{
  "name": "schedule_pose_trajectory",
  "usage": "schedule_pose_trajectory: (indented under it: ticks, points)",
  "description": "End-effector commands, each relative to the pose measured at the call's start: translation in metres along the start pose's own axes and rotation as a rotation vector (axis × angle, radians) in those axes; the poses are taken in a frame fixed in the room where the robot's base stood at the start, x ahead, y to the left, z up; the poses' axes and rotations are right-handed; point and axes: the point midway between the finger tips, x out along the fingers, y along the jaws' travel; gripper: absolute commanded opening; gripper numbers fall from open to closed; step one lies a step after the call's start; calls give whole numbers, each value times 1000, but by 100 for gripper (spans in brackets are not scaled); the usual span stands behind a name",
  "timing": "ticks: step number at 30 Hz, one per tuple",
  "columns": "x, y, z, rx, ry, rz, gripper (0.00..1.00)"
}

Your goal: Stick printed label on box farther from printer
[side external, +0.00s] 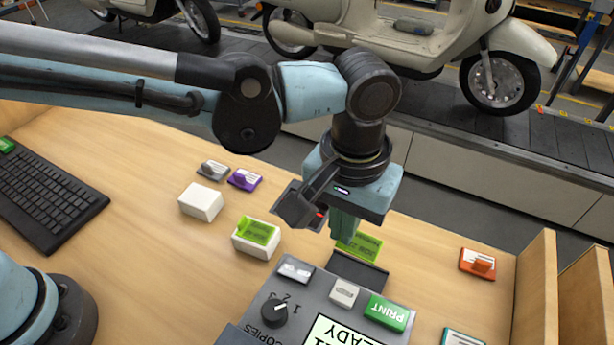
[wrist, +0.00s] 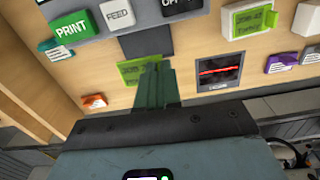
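A printed green label (side external: 362,246) is at the outer end of the printer's dark output tray (side external: 357,268); it also shows in the wrist view (wrist: 132,71). My gripper (side external: 343,232) points down at the label, its teal fingers (wrist: 157,70) close together and appearing shut on its edge. The fingers cover part of the label. A plain white box (side external: 201,203) stands on the table, farther from the printer (side external: 318,292). A second white box (side external: 252,248), nearer the printer, has a green label (side external: 259,231) on its top.
A dark panel with a red line (wrist: 218,72) lies beside my gripper. Grey (side external: 212,170), purple (side external: 245,179) and orange (side external: 478,263) stamp-like items lie on the table. A keyboard (side external: 45,195) is at the left. Wooden dividers (side external: 535,290) stand at the right. A conveyor carries scooters behind.

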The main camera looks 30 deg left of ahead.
Motion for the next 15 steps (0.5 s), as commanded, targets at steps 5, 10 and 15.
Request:
schedule_pose_trajectory:
  ticks: [5, 10, 15]
  points:
    - [-9, -36, -14, -19, 0, 0, 0]
    - [-12, -105, -30, -45, 0, 0, 0]
    - [-11, -182, -31, -68, 0, 0, 0]
